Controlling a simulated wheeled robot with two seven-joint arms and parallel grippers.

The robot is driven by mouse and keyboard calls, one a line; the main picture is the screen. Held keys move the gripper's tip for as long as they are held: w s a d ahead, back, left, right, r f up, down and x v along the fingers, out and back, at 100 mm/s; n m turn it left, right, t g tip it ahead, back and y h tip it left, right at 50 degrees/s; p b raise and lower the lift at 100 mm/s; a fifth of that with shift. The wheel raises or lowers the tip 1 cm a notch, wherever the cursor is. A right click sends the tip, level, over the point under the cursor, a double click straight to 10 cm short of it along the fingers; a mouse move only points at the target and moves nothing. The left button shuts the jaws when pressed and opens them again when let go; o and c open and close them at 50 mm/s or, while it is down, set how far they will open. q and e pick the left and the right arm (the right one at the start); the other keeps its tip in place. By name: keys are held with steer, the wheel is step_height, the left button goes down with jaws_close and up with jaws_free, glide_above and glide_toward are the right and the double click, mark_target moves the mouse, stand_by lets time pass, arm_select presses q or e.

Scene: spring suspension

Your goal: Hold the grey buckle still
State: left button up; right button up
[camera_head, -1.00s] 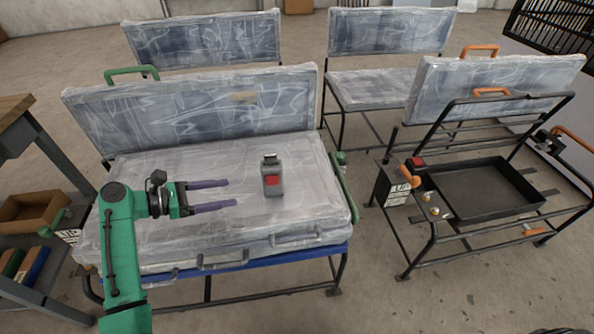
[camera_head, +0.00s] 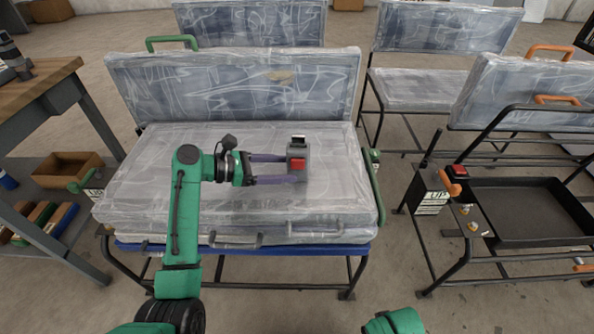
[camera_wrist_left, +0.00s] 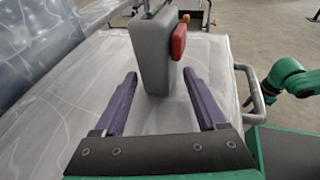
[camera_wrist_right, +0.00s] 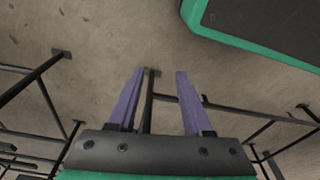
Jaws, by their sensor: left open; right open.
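The grey buckle (camera_head: 299,150) with a red button stands upright on the plastic-wrapped seat cushion (camera_head: 150,180). It also shows large in the left wrist view (camera_wrist_left: 152,50), with its red button on the right side. My left gripper (camera_head: 290,169) is open. Its purple fingers reach to the buckle, one on either side of its lower part. In the left wrist view a gap shows between each finger and the buckle. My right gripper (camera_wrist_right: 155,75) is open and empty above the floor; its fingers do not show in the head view.
A wrapped backrest (camera_head: 235,88) stands behind the cushion. A wooden-topped workbench (camera_head: 45,90) with bins is at left. A black metal frame with a tray (camera_head: 540,215) stands at right. Bare floor lies between the seat and that frame.

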mark_target(294, 168)
arm_select(q)
steer(key=p+x, duration=0.1)
steer(key=x, duration=0.2)
steer(key=shift+r, duration=0.2)
steer(key=shift+w+d+f, duration=0.1)
steer(key=shift+d+f, duration=0.1)
arm_select(e)
steer(key=shift+s+d+f, duration=0.25)
steer(key=shift+s+f, duration=0.35)
steer(key=shift+f, duration=0.05)
steer(key=shift+s+d+f, duration=0.2)
steer(key=shift+s+f, duration=0.35)
steer(key=shift+f, duration=0.05)
arm_select(q)
steer(key=shift+c, duration=0.3)
jaws_close()
arm_select(e)
jaws_close()
steer(key=shift+d, duration=0.1)
stand_by(0.7)
